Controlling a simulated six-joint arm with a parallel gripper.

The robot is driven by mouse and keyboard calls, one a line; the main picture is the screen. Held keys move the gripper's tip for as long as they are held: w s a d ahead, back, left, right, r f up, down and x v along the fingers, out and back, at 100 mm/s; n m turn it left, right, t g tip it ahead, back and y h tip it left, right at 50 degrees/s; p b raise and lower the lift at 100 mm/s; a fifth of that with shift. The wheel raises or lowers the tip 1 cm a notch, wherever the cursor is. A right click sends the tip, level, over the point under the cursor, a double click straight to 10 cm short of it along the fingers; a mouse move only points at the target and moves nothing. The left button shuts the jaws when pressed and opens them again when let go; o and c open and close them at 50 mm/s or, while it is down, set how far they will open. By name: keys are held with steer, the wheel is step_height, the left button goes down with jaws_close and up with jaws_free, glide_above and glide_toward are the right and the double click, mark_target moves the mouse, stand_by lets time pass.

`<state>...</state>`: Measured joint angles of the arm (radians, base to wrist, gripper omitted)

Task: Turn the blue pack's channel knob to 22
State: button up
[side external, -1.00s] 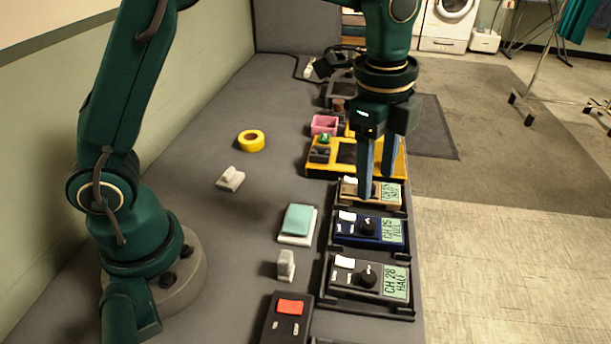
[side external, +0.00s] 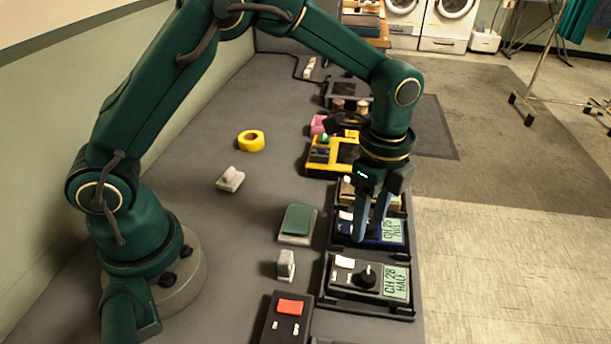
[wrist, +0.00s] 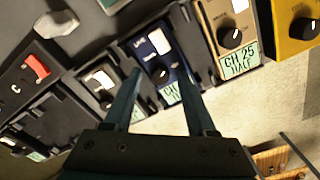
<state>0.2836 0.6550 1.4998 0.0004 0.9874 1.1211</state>
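The blue pack (side external: 344,229) sits in a black cradle in the row, between a tan pack (side external: 347,190) and a black pack (side external: 343,283) reading CH 28 HALF. Its green screen (side external: 393,231) seems to read CH 25 FULL, but the print is small. My gripper (side external: 370,236) points down over the blue pack, and its fingers hide the knob in the side view. In the wrist view, my gripper (wrist: 160,72) is open with one finger on each side of the black knob (wrist: 163,74). I cannot tell whether the fingers touch it.
A yellow pack (side external: 314,172) stands beyond the tan one. A yellow tape roll (side external: 251,141), a green-topped pad (side external: 298,220), small grey pieces (side external: 230,179) and a box with a red button (side external: 290,307) lie on the grey bench.

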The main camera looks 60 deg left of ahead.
jaws_close()
steer(key=shift+n, duration=0.4)
steer(key=n, duration=0.4)
steer(key=shift+n, duration=0.4)
steer(key=n, duration=0.5)
steer(key=shift+n, duration=0.3)
steer(key=shift+o, duration=0.9)
jaws_free()
